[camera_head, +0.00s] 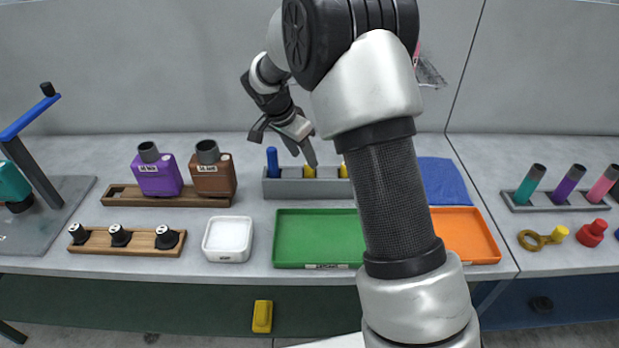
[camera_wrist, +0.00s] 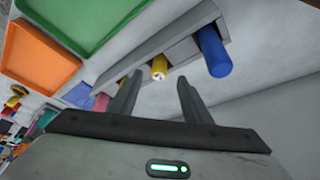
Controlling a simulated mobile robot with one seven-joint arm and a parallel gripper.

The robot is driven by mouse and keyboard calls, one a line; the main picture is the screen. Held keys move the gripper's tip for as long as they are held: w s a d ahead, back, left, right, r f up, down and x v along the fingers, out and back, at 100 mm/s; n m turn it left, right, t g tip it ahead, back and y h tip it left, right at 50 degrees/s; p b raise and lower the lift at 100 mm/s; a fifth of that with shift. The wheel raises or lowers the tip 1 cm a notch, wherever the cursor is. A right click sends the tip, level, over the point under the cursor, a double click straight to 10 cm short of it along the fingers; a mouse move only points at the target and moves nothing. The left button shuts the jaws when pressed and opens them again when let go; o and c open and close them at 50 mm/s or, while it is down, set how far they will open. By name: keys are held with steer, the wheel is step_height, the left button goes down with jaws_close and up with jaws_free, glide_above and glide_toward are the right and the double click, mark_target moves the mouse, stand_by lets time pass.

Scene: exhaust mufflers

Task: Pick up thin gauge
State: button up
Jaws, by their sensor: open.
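A grey holder (camera_head: 290,187) at the back of the bench carries upright gauge-like pieces. One is blue (camera_head: 272,161) at its left end, one is yellow (camera_head: 309,172), and another yellow one shows beside my arm. The frames do not settle which is the thin gauge. My gripper (camera_head: 285,148) is open and empty, just above and behind the holder. In the wrist view, the yellow piece (camera_wrist: 158,67) appears between the open fingertips (camera_wrist: 159,78), and the blue piece (camera_wrist: 213,52) lies to the right. My arm hides the holder's right part in the head view.
A green tray (camera_head: 316,238) and an orange tray (camera_head: 465,236) lie in front of the holder. A white dish (camera_head: 228,239), a purple bottle (camera_head: 157,173) and a brown bottle (camera_head: 212,172) stand left. A blue mat (camera_head: 443,181) lies right.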

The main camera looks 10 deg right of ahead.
mark_target(307, 165)
steer(key=x, duration=0.4)
steer(key=shift+w+d, duration=0.1)
steer(key=shift+d, duration=0.1)
steer(key=c, duration=1.1)
steer(key=shift+r, duration=0.15)
